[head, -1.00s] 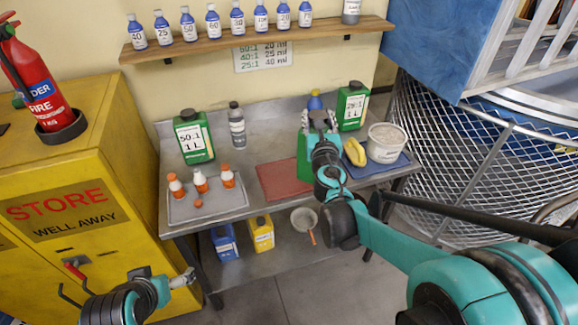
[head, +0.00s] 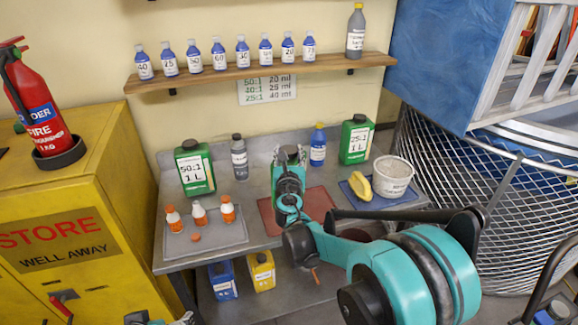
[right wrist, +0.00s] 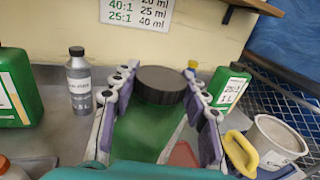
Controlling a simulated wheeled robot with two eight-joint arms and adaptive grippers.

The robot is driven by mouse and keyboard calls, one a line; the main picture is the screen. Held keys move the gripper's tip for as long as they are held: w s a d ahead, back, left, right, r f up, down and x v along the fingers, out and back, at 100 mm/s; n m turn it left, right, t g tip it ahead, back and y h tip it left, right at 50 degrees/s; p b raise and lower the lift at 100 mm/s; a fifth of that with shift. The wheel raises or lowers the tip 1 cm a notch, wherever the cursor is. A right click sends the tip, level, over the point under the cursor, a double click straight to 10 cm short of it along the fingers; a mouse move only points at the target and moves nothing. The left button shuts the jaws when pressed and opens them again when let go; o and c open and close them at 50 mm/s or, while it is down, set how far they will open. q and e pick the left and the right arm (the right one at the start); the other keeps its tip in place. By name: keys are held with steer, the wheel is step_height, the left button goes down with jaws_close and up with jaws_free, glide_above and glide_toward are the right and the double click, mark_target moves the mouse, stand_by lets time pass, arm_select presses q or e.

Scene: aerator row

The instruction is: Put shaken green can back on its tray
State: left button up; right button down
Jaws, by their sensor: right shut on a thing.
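My right gripper (head: 290,156) is shut on a green can with a dark round cap, above or on the red tray (head: 319,204). In the right wrist view the can (right wrist: 145,128) and its cap (right wrist: 160,84) sit between the two fingers. In the head view my arm covers most of the can, and I cannot tell whether its base touches the tray. My left gripper (head: 184,318) is barely visible at the bottom edge; its fingers are cut off.
Green cans labelled 50:1 (head: 195,170) and 25:1 (head: 355,140), a grey bottle (head: 239,158) and a blue bottle (head: 318,146) stand at the back. A grey tray (head: 215,243) holds orange-capped bottles. A blue tray (head: 398,200) holds a white bucket (head: 392,178) and a yellow item (head: 361,188).

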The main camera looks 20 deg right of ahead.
steer(key=shift+f+b, duration=0.9)
steer(key=shift+f, duration=1.1)
steer(key=shift+r, duration=0.1)
steer(key=shift+s, duration=0.1)
steer(key=c, duration=0.8)
jaws_free()
